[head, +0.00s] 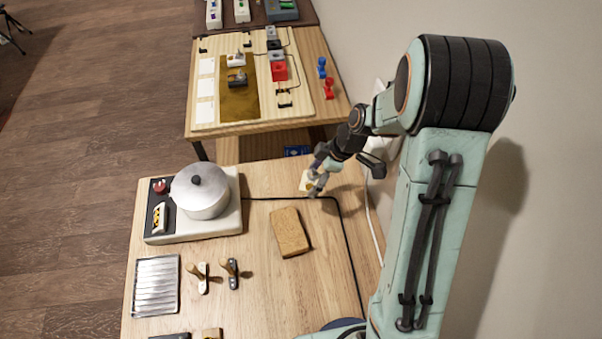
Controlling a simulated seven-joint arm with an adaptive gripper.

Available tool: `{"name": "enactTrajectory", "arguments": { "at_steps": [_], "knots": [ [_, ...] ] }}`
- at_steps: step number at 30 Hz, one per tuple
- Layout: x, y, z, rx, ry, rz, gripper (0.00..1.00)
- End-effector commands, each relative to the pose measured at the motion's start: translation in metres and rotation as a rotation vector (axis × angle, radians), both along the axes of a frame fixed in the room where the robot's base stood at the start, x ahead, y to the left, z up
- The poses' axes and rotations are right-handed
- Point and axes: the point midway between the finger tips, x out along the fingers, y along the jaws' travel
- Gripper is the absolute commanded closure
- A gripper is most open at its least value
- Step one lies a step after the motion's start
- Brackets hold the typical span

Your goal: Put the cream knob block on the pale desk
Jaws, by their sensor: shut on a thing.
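My gripper (314,183) is over the far right part of the near pale wooden desk (325,285). It is shut on a small cream block (305,180), which looks like the cream knob block. The gripper's fingers hide part of the block, and its knob is too small to make out clearly. I cannot tell whether the block touches the desk top or is held just above it.
A silver pot (201,196) stands on a cream hotplate at the left. A brown block (289,232) lies mid-desk beside a black cable. A ridged metal tray (156,286) and two wooden-handled tools are nearer. A second wooden table (315,105) stands beyond.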

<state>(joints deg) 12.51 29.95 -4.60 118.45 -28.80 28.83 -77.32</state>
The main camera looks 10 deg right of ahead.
Motion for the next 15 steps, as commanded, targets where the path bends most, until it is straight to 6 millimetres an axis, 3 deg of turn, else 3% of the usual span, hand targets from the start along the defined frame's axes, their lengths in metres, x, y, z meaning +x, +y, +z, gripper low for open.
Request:
{"name": "enactTrajectory", "arguments": {
  "at_steps": [3,6,15],
  "knots": [
    [0.034,0.001,-0.017,0.001,0.001,0.002,0.77],
    [0.050,0.001,-0.040,0.001,0.005,0.001,0.77],
    [0.077,0.001,-0.070,0.000,0.001,0.001,0.77]
  ]
}}
